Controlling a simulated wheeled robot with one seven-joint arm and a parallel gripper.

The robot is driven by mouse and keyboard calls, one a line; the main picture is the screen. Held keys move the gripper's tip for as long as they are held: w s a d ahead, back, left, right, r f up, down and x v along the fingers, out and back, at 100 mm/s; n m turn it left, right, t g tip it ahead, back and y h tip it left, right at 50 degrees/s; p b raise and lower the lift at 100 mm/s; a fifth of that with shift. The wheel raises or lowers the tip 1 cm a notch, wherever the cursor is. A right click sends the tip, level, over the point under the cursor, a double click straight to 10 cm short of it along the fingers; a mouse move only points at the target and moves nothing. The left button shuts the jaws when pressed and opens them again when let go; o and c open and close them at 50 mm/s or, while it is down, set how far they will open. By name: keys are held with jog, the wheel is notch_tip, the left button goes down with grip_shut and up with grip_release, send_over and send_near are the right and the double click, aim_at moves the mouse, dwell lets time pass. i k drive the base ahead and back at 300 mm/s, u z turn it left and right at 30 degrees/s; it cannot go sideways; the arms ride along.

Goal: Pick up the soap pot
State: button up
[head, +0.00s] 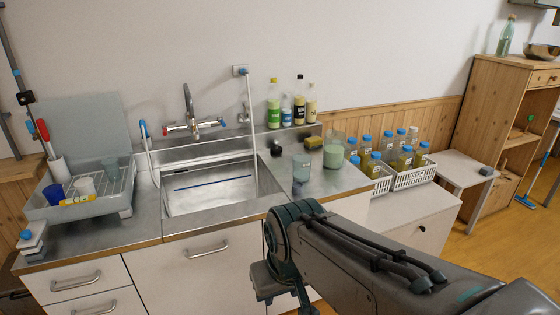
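No pot carries a label I can read, so I cannot tell for sure which is the soap pot. A clear jar with pale green contents (334,156) stands upright on the steel counter, right of the sink. A greyish translucent jar (301,170) stands left of it, near the sink's right edge. A white pot with a blue top (31,243) stands at the counter's front left corner. My arm reaches in from the lower right, bent in front of the cabinet. My gripper's fingers do not show, and nothing held is visible.
The sink (210,190) lies mid-counter under a tap (190,118). A drying rack (85,200) with cups stands left. Several bottles line the back ledge. White baskets (415,177) of blue-capped bottles stand right of the jars. A yellow sponge (314,143) lies behind.

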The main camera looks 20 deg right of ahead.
aim_at(302, 162)
jog(key=k, duration=0.6)
jog(key=z, duration=0.5)
jog(key=i, duration=1.75)
jog(key=u, duration=0.4)
